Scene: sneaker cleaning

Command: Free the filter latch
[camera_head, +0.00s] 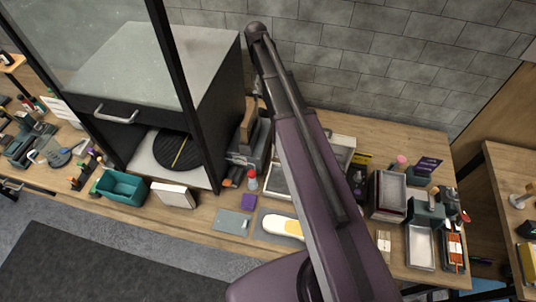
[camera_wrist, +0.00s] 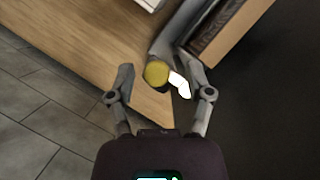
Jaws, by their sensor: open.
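My gripper (camera_wrist: 159,66) is open in the wrist view, its two fingers spread apart. A yellow round piece (camera_wrist: 157,74) shows between the fingertips, with a small white piece (camera_wrist: 179,84) to its right. A grey curved part (camera_wrist: 178,36) rises behind them. I cannot tell whether any of these is the filter latch, or whether the fingers touch them. In the head view my arm crosses the workbench and the gripper cannot be made out. No latch can be clearly picked out there.
In the head view a dark cabinet (camera_head: 214,107) with a metal handle (camera_head: 116,114) stands on the wooden bench (camera_head: 190,215). A teal bin (camera_head: 122,187), a white box (camera_head: 173,195) and a yellow-and-white sole (camera_head: 284,226) lie along its front. Several trays crowd the right.

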